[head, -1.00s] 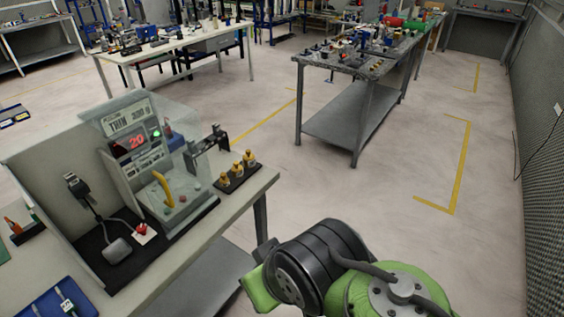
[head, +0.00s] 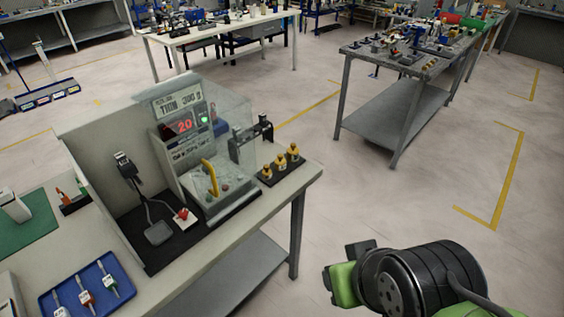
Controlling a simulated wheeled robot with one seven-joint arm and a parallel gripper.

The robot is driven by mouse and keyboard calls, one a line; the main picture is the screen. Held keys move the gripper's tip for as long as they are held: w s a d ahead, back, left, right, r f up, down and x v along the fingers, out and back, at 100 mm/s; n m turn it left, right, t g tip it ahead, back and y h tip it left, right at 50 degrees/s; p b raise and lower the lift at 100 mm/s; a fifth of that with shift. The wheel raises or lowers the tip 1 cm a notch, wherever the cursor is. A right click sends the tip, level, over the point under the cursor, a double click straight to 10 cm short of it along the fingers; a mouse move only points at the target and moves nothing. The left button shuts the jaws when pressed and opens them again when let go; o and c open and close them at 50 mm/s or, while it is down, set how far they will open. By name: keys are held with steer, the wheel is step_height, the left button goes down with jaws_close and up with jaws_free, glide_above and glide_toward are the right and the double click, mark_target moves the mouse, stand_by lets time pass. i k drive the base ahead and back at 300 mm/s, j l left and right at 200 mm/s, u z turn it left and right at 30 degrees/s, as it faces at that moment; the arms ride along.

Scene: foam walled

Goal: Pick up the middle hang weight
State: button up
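Three brass hang weights stand upright in a row on a black holder (head: 285,174) near the right end of the closest bench. The middle hang weight (head: 281,161) stands between the front-left one (head: 267,171) and the back-right one (head: 294,152), close to both. Green and black links of my arm show at the bottom right, beyond the bench's right edge and apart from the weights. I cannot make out my gripper's fingers.
Left of the weights stands a testing machine with a clear guard (head: 233,120) and a red "20" display. A blue tray (head: 62,287) and green mat (head: 28,238) lie farther left. A grey bench (head: 365,142) stands behind; open floor lies between.

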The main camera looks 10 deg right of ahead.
mark_target(280, 162)
steer(key=i+u, duration=0.35)
steer(key=i+l+u, duration=0.1)
steer(key=u, duration=0.3)
steer(key=i+l+u, duration=0.2)
steer(key=u, duration=0.15)
steer(key=i, duration=0.1)
